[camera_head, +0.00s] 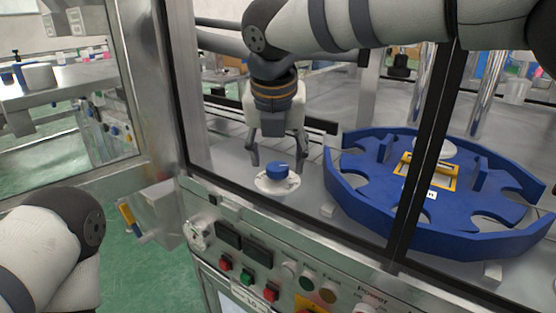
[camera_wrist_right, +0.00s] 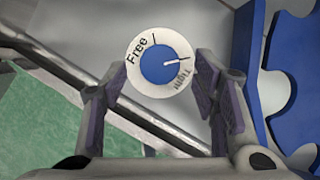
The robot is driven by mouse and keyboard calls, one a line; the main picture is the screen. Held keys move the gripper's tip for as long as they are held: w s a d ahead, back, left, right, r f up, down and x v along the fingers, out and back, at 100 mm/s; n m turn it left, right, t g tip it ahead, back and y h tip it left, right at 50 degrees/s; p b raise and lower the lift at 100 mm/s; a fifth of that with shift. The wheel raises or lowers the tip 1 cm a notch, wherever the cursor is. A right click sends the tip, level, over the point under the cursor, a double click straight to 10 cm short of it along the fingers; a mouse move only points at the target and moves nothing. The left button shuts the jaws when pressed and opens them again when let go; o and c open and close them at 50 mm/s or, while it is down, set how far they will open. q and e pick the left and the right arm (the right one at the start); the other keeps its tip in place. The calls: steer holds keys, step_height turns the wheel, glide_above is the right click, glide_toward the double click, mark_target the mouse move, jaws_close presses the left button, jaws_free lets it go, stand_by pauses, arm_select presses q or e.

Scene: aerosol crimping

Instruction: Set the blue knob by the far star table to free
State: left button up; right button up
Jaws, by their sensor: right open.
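The blue knob (camera_head: 277,170) sits on a round white dial plate (camera_head: 264,185) beside the blue star table (camera_head: 350,195). In the right wrist view the knob (camera_wrist_right: 158,63) shows a white mark pointing right, toward the tick on the "Tight" side. The word "Free" is on the plate's upper left, with its own tick near the top. My right gripper (camera_head: 277,161) is open, pointing down over the knob, with one finger to each side. In the wrist view both fingers (camera_wrist_right: 160,82) stand apart from the knob. My left gripper is out of view; only its arm shows.
A dark frame post (camera_head: 425,140) stands in front of the star table. The machine's front edge and a button panel (camera_head: 248,278) lie nearer me. A metal rail (camera_wrist_right: 55,62) runs beside the dial. A side table (camera_head: 75,78) stands at the far left.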

steer(key=shift+x, duration=0.9)
steer(key=c, duration=1.2)
steer(key=shift+o, duration=0.2)
